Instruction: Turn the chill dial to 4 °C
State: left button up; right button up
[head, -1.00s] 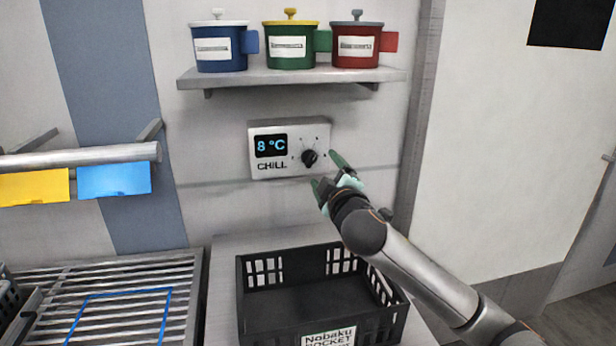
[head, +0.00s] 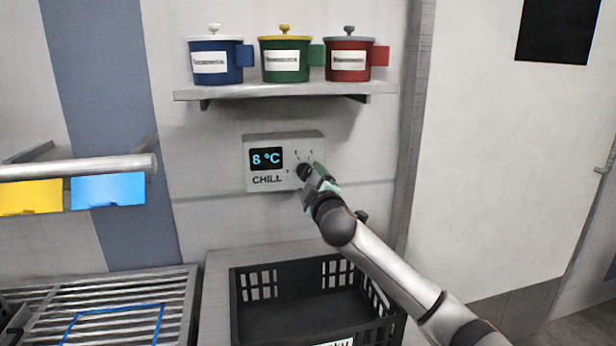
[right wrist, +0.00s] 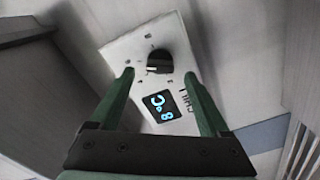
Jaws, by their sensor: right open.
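The chill panel (head: 284,160) is a pale box on the wall below the shelf. Its display (head: 267,158) reads 8 °C. The black dial (head: 304,171) is at the panel's right, partly hidden by my right gripper (head: 312,180) in the head view. In the right wrist view the dial (right wrist: 159,62) shows between and just beyond the two green fingertips of my right gripper (right wrist: 158,73). The fingers are apart, with a gap on each side of the dial. My left gripper is not in view.
A shelf (head: 285,91) above the panel holds blue, green and red lidded pots. A black crate (head: 240,310) stands below the panel. A rail (head: 80,167) with yellow and blue cards is at the left, above a slatted rack (head: 110,300).

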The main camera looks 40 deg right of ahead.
aim_at(307, 175)
jog(key=shift+x, duration=1.5)
grip_shut()
